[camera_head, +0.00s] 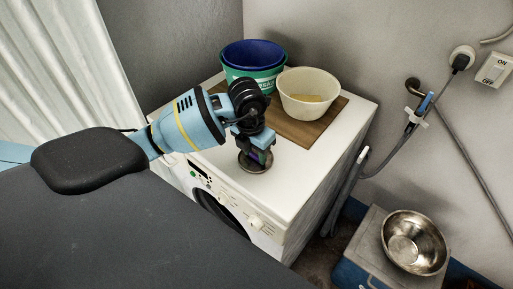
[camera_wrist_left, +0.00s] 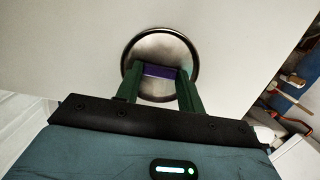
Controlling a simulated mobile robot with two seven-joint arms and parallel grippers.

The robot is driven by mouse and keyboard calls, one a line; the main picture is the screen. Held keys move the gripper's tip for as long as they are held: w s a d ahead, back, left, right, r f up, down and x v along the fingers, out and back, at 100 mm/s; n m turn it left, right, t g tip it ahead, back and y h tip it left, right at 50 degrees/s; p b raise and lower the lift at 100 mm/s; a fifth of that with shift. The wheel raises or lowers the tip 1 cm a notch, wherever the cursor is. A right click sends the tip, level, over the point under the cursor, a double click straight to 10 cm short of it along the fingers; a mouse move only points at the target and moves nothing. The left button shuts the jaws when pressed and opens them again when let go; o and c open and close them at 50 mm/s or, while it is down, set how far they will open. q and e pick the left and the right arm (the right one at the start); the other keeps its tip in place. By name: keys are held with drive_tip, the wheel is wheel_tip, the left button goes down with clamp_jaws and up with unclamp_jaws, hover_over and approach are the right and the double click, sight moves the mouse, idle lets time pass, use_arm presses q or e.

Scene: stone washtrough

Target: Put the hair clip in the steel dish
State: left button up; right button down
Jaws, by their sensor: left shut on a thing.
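A small round steel dish (camera_head: 250,169) stands on the white washing machine's top, near its front edge. It also shows in the left wrist view (camera_wrist_left: 160,46) as a shiny disc with a raised rim. My left gripper (camera_head: 259,155) points down over the dish. In the left wrist view its green fingers (camera_wrist_left: 158,76) are shut on the purple hair clip (camera_wrist_left: 159,71). The clip lies within the dish's outline there; I cannot tell whether it touches the dish. My right gripper is not in view.
A larger steel bowl (camera_head: 415,242) sits lower right on a grey box. The washing machine top (camera_head: 305,170) right of the dish is clear.

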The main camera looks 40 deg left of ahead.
sight(255, 155)
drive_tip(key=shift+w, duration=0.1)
use_arm(q)
drive_tip(key=o, duration=0.9)
drive_tip(key=shift+o, duration=0.5)
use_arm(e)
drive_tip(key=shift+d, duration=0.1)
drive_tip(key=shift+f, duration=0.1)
use_arm(q)
wheel_tip(255, 155, up, 7)
drive_tip(key=p, duration=0.3)
drive_tip(key=shift+r+p, duration=0.15)
drive_tip(key=shift+p, duration=0.15)
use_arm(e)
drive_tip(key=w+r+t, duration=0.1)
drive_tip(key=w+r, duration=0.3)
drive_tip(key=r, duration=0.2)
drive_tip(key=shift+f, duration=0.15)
